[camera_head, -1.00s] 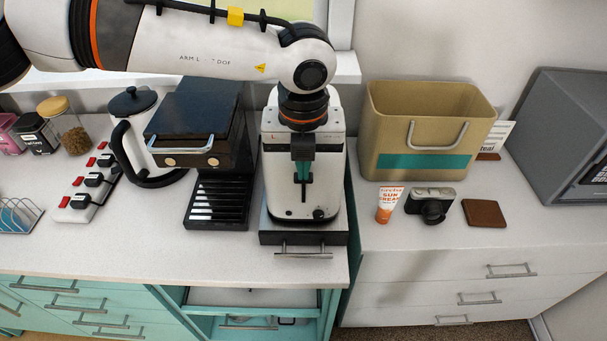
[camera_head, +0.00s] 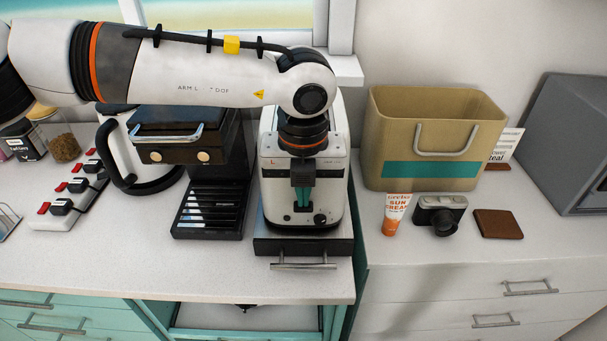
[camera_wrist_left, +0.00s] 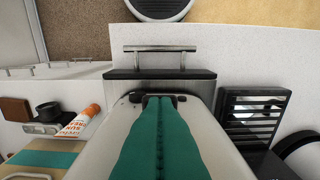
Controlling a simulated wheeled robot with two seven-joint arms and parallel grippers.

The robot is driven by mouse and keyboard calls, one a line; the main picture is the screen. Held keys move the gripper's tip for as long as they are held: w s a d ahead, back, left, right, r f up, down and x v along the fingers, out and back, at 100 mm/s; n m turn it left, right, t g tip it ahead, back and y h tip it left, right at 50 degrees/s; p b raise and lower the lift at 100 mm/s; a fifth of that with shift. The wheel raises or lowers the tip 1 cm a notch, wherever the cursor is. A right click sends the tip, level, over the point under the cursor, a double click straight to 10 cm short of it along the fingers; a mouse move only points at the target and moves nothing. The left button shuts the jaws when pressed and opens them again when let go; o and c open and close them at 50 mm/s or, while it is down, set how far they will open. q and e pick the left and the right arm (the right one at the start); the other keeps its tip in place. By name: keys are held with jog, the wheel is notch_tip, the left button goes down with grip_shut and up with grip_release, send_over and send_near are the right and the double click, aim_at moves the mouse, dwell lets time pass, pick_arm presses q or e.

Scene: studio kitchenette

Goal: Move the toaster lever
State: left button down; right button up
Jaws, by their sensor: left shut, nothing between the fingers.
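The white toaster (camera_head: 330,195) stands upright on the counter with its front toward me. My left gripper (camera_head: 303,206) hangs straight down in front of the toaster's front face, its teal fingers shut and empty. In the left wrist view the teal fingers (camera_wrist_left: 160,102) reach to the toaster's front edge. A dark bar, apparently the lever (camera_wrist_left: 181,98), shows right beside and behind the fingertips. I cannot tell whether they touch it. In the head view the fingers hide most of the lever. A dark knob (camera_head: 320,219) sits low on the toaster's front. My right gripper is not in view.
The toaster stands above a dark drawer front with a metal handle (camera_head: 303,266). A black coffee machine (camera_head: 207,208) is close on the left. A tan bin (camera_head: 400,150), a sun cream tube (camera_head: 397,214) and a camera (camera_head: 440,212) are on the right. The counter front is clear.

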pick_arm(q)
jog(key=s, duration=0.1)
jog(key=s+r+b, duration=0.1)
jog(key=shift+s+b, duration=0.3)
jog(key=shift+s, duration=0.1)
notch_tip(320, 180, up, 12)
jog(key=s+b, duration=0.1)
jog(key=shift+s+b, duration=0.15)
jog(key=shift+b, duration=0.15)
